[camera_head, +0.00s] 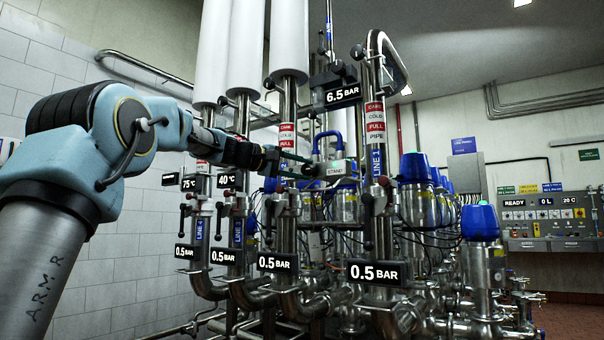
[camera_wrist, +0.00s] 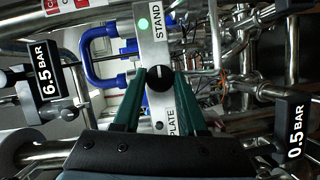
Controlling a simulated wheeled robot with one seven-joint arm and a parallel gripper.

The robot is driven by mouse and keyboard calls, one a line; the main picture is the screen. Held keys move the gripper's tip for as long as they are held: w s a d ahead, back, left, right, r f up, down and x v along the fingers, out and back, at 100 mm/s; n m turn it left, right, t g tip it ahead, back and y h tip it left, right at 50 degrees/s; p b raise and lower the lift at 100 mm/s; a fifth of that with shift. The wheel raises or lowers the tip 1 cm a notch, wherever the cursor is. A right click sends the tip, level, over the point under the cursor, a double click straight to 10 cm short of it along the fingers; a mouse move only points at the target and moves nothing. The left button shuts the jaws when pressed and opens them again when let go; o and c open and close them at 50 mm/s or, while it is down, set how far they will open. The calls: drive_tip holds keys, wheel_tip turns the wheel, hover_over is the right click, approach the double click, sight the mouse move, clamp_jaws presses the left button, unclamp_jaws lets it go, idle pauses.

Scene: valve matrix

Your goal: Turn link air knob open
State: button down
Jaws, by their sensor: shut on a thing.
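The link air knob (camera_wrist: 159,77) is a small round black knob with a pale mark.
A blue curved handle (camera_wrist: 97,62) is beside the plate in the wrist view. Steel pipes and blue-capped valves (camera_head: 414,168) crowd the area around and below. Black pressure signs, such as 6.5 BAR (camera_head: 342,94), hang close by. A control panel (camera_head: 545,215) is at the right wall.

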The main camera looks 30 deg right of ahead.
idle(0.5)
drive_tip(key=shift+c, duration=2.3)
unclamp_jaws()
